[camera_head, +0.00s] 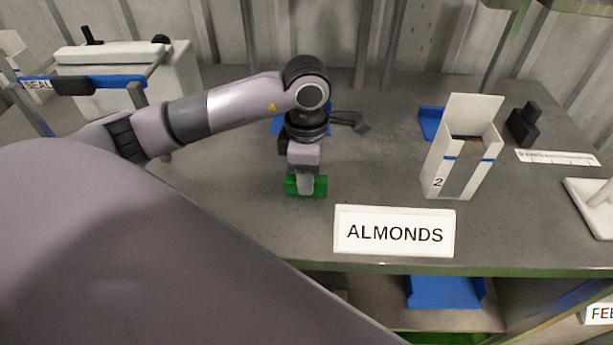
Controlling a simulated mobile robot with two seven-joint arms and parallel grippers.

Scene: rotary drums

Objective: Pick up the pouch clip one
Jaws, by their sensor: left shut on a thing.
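My left gripper (305,186) points down over the middle of the grey table. It is shut on a green piece (320,187), which I take to be the pouch clip. The green shows on both sides of the fingers, and its middle is hidden by them. I cannot tell whether it touches the table top. My right gripper is not in view.
A white sign reading ALMONDS (394,232) stands at the table's (240,205) front edge. An open white box marked 2 (448,170) stands right of my gripper. A dark tool (352,121) and a black block (524,126) lie further back. A white machine (178,80) is at left.

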